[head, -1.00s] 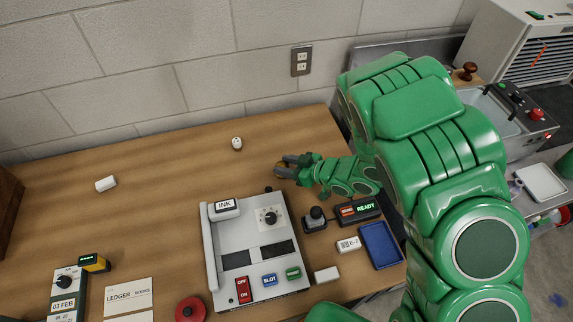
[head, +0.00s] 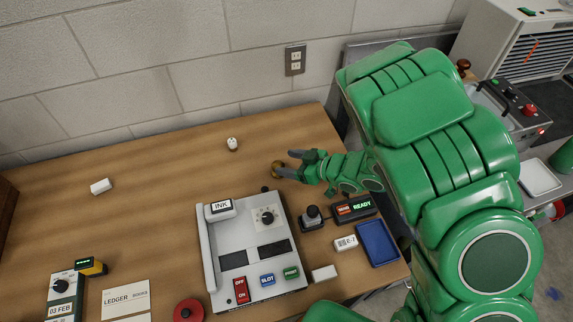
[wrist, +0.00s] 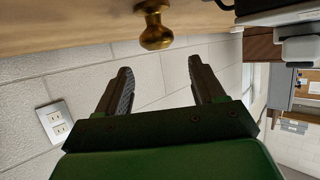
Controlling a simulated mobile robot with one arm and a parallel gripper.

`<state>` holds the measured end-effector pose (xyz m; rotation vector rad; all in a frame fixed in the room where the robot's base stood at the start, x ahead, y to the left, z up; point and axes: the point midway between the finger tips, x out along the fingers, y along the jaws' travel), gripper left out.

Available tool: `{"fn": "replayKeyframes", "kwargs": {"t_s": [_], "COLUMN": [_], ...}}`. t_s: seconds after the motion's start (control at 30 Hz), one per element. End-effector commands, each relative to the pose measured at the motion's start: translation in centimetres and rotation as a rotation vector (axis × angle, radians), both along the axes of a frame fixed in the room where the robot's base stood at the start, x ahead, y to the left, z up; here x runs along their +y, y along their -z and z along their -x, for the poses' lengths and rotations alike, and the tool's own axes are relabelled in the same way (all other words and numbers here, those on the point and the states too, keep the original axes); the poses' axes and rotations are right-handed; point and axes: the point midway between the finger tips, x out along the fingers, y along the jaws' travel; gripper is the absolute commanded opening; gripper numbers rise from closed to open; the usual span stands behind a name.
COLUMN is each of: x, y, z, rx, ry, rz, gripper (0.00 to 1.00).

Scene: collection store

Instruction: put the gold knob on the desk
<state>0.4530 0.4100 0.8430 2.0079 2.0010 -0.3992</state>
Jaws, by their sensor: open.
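The gold knob (head: 277,167) rests on the wooden desk (head: 150,185), towards its back right. In the wrist view the knob (wrist: 156,32) touches the desk surface (wrist: 80,22), which shows upside down at the top. My gripper (head: 285,163) is open and empty at the knob's right side. In the wrist view the fingers of my gripper (wrist: 160,68) are spread apart, and the knob lies just beyond their tips, in line with the gap.
A grey machine (head: 255,240) with an INK block stands in front of the knob. A joystick (head: 313,215), a READY box (head: 355,208) and a blue tray (head: 378,243) are to its right. A small white object (head: 232,144) stands behind left. The desk's left middle is mostly clear.

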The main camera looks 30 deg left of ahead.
Motion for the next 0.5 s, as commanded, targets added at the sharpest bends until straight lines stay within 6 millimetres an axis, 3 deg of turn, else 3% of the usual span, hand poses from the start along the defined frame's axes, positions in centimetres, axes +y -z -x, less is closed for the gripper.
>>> {"fn": "replayKeyframes", "kwargs": {"t_s": [0.5], "x": [0.0], "y": [-4.8], "z": [0.0], "rx": [-0.002], "ry": [0.000], "rz": [-0.002], "gripper": [0.68]}}
